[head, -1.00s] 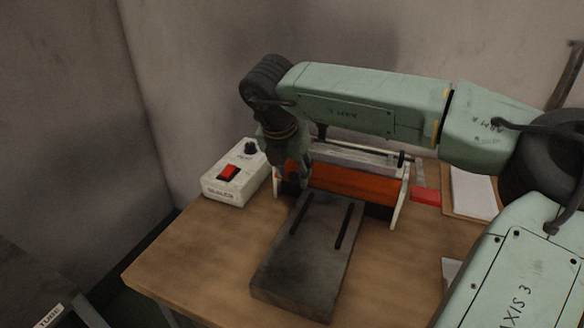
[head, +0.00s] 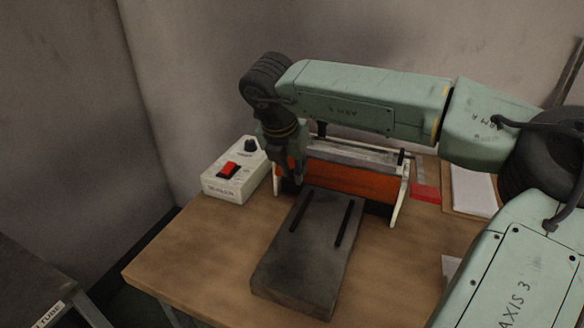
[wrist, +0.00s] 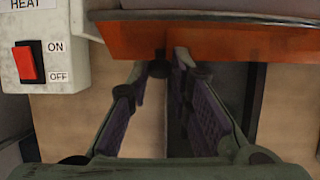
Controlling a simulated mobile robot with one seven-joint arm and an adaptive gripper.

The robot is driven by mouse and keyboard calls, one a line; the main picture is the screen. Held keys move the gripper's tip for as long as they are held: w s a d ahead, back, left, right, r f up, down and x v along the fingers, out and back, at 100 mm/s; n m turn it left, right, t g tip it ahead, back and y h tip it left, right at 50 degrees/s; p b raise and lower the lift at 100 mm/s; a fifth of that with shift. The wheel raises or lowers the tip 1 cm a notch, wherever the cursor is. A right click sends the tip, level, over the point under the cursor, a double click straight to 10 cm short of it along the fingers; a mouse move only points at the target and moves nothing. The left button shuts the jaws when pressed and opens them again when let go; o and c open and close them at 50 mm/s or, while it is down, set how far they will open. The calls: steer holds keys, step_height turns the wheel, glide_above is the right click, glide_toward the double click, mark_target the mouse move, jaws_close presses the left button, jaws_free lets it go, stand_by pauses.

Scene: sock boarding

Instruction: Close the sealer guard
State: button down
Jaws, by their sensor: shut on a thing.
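The sealer guard (head: 353,183) is an orange panel across the front of the sealer, between two white side plates (head: 400,197). It hangs down, close to upright, behind the grey slotted plate. In the wrist view the guard (wrist: 215,38) crosses the top of the picture. My gripper (head: 290,188) reaches down at the guard's left end. Its fingertips (wrist: 158,75) close around a small dark knob (wrist: 158,68) at the guard's lower edge. The fingers partly hide the knob and the guard's left end.
A white control box (head: 232,183) with a red switch stands just left of my gripper. The grey slotted plate (head: 305,260) sits in front of the sealer. A red block (head: 426,194) and papers (head: 473,190) lie at right. The wooden table's front left is clear.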

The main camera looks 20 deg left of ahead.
mark_target(292, 177)
steer(key=shift+f, duration=0.1)
steer(key=shift+f+t+b, duration=0.3)
steer(key=shift+f+b, duration=0.05)
steer(key=shift+b, duration=0.9)
steer(key=f+t+b, duration=0.1)
steer(key=b, duration=0.4)
steer(key=shift+f, duration=0.1)
steer(key=t+b, duration=0.1)
steer(key=b, duration=0.3)
steer(key=f+t+b, duration=0.1)
steer(key=b, duration=0.2)
steer(key=t+b, duration=0.2)
steer(key=b, duration=0.2)
steer(key=shift+w+f+b, duration=0.2)
steer(key=shift+w+b, duration=0.1)
steer(key=shift+b, duration=0.05)
steer(key=t+b, duration=0.1)
steer(key=b, duration=0.2)
steer(key=shift+w+b, duration=0.2)
steer(key=shift+b, duration=0.2)
steer(key=shift+w+r+t+b, duration=0.1)
steer(key=shift+r+t+b, duration=0.2)
steer(key=shift+b, duration=0.05)
steer(key=c, duration=1.6)
jaws_free()
steer(key=shift+f, duration=0.1)
steer(key=shift+o, duration=0.7)
